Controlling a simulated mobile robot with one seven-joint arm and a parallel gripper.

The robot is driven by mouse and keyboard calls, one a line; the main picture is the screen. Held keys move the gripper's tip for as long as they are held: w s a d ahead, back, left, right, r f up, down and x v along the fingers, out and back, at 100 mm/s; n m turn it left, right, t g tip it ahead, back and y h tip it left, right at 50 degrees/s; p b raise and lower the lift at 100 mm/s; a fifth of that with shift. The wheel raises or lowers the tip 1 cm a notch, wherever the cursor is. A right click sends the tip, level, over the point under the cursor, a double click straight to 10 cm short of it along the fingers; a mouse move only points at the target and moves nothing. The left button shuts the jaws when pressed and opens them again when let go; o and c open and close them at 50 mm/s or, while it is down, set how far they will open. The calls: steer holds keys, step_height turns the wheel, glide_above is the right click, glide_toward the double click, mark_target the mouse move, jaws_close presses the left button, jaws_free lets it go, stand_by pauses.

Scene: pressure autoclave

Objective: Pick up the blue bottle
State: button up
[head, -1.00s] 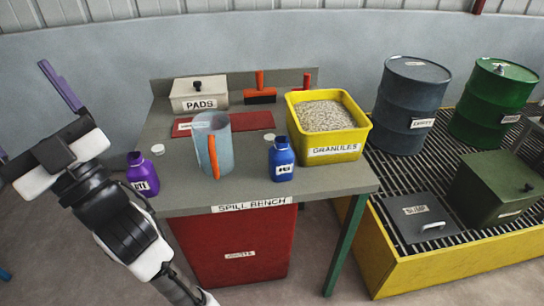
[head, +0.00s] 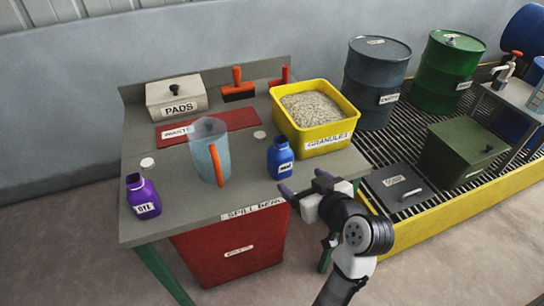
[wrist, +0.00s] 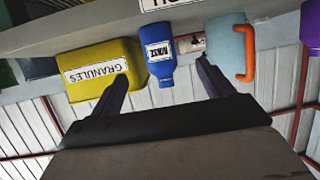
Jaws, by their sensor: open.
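The blue bottle (head: 280,158) stands upright on the grey spill bench (head: 180,217), near its front edge, open at the top with a white label. In the wrist view the bottle (wrist: 158,55) appears upside down, ahead of and between my two fingers. My gripper (head: 305,182) is open and empty, at the bench's front right edge, a little to the right and front of the bottle. It is not touching the bottle. The gripper also shows in the wrist view (wrist: 162,72).
A yellow granules bin (head: 318,118) stands close behind and right of the bottle. A clear blue jug (head: 207,150) with an orange handle is to its left. A purple bottle (head: 143,196) is at the far left. Drums and a sump lie right.

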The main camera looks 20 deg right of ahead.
mark_target(286, 168)
steer(key=x, duration=0.2)
steer(key=p+x, duration=0.1)
steer(key=x, duration=0.5)
steer(key=shift+d+f, duration=0.15)
steer(key=shift+f, duration=0.1)
steer(key=p+x, duration=0.2)
steer(key=x, duration=0.2)
steer(key=shift+w+r, duration=0.1)
steer(key=shift+w, duration=0.1)
steer(key=shift+w+f, duration=0.25)
steer(key=shift+w, duration=0.1)
steer(key=c, duration=1.2)
steer(key=shift+c, duration=0.3)
steer(key=shift+r, duration=0.2)
